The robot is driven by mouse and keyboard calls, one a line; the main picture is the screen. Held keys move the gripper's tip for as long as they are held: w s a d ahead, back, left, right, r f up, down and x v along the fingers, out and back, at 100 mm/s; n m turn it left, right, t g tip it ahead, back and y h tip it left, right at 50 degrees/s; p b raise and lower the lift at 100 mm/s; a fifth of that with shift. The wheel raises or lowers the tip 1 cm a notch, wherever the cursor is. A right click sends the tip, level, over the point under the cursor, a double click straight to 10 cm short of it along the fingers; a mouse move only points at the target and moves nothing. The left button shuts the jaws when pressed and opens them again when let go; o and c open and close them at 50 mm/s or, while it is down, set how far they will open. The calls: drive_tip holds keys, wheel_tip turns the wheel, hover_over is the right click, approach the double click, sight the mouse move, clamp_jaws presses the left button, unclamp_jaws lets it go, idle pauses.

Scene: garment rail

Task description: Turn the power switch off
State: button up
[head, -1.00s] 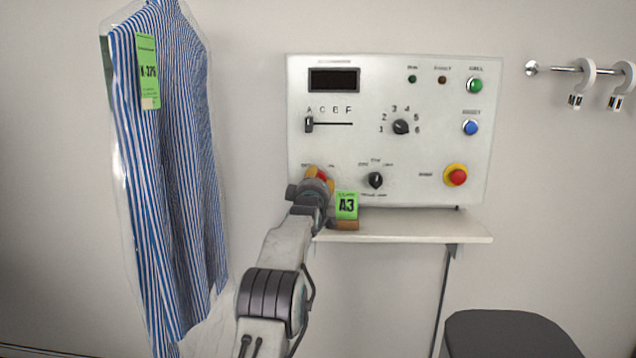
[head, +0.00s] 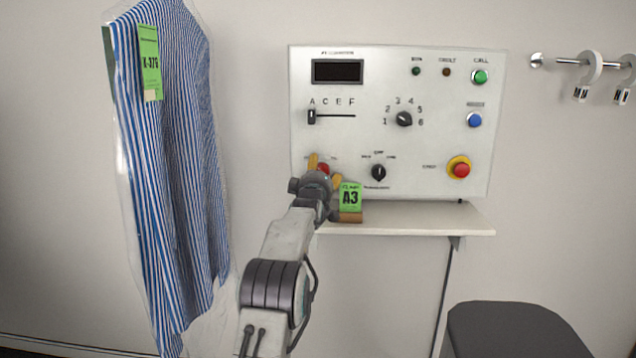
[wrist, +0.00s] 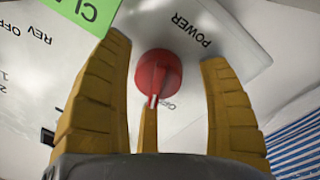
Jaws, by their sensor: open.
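The power switch is a red rotary knob (head: 323,168) at the lower left of the white control panel (head: 440,145). In the wrist view the red knob (wrist: 160,72) shows below the word POWER, with a pale mark on its lower end. My gripper (head: 325,168) is at the knob with its yellow fingers spread. In the wrist view my gripper (wrist: 165,55) is open, with one finger on each side of the knob and another below it. I cannot tell whether any finger touches it. My gripper hides part of the knob in the head view.
A selector knob (head: 378,172) and red emergency button (head: 460,168) sit farther right. A bagged striped shirt (head: 175,170) hangs at left.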

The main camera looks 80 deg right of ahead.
drive_tip(key=a, duration=1.1)
drive_tip(key=shift+a+f, duration=0.35)
drive_tip(key=shift+a, duration=0.05)
drive_tip(key=shift+o, duration=0.2)
